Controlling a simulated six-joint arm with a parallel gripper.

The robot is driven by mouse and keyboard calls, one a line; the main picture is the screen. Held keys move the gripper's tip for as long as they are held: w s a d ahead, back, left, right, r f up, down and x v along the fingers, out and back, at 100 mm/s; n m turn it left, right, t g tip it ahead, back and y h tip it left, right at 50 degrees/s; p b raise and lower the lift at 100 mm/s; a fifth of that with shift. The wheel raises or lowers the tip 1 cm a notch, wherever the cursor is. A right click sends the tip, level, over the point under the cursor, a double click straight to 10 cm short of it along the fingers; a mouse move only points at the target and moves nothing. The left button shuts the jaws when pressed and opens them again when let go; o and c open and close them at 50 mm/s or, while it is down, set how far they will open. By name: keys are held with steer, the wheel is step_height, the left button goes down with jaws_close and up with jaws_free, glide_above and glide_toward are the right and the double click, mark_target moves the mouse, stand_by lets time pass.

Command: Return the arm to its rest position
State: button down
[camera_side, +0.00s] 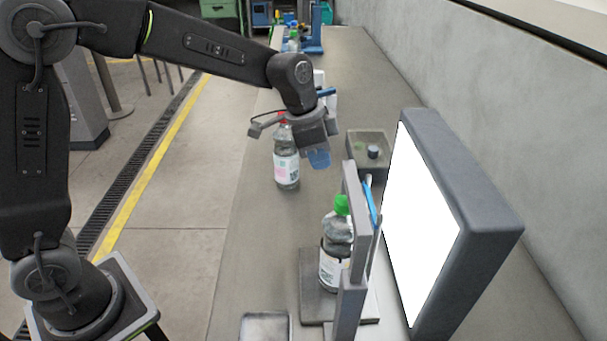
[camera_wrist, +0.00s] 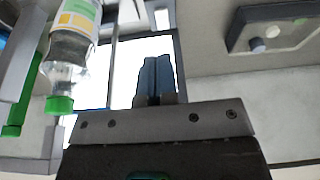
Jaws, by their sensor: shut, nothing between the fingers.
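My gripper (camera_side: 319,158) is above the bench, its blue fingers pointing down, near the red-capped bottle. In the wrist view its two fingers (camera_wrist: 157,78) are shut against each other with nothing between them. My arm reaches from the left over the bench. The red-capped bottle (camera_side: 287,168) stands upright on the bench, partly behind my gripper. A green-capped bottle (camera_side: 335,240) stands on a grey plate (camera_side: 312,285) beside an upright grey post. A green-capped bottle also shows upside down in the wrist view (camera_wrist: 72,50), apart from my fingers.
A large bright white panel (camera_side: 415,220) in a grey frame stands at the right. The grey post (camera_side: 352,280) rises before the panel.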

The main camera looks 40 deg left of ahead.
steer(key=s+a+r+n+t+y, duration=0.1)
steer(key=s+a+r+n, duration=0.2)
steer(key=s, duration=0.4)
steer(key=s+a+r+n+t, duration=0.1)
steer(key=s+a+r, duration=0.1)
steer(key=s+r, duration=0.3)
steer(key=s+a+f+n, duration=0.1)
steer(key=s+n, duration=0.1)
steer(key=s, duration=0.4)
steer(key=s+a+f+n+t+y, duration=0.1)
steer(key=s+a+n, duration=0.1)
steer(key=s, duration=0.4)
steer(key=shift+s+a+f+n, duration=0.15)
steer(key=shift+s+n, duration=0.1)
steer(key=shift+n, duration=0.05)
